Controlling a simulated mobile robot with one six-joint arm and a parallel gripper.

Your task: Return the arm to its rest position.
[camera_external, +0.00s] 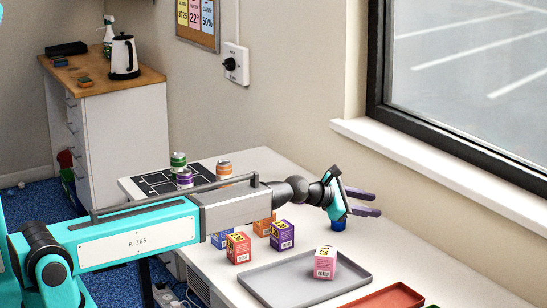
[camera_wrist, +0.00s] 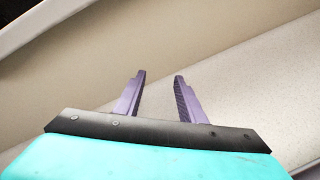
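My gripper (camera_external: 378,203) is at the end of my arm, which reaches out over the white table (camera_external: 430,244) toward the window wall. In the wrist view its two purple fingers (camera_wrist: 158,92) stand apart with nothing between them. The fingers point toward the wall and the table's back edge. A small blue object (camera_external: 338,225) shows just below the gripper, partly hidden by it; I cannot tell whether they touch.
A pink carton (camera_external: 325,262) stands on a grey tray (camera_external: 290,284). Red (camera_external: 238,247), purple (camera_external: 281,234) and orange (camera_external: 262,228) cartons stand near the arm. Cans stand by a black-patterned board (camera_external: 160,180). A red tray (camera_external: 390,298) is at the front. The window sill (camera_external: 430,160) juts out beyond the gripper.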

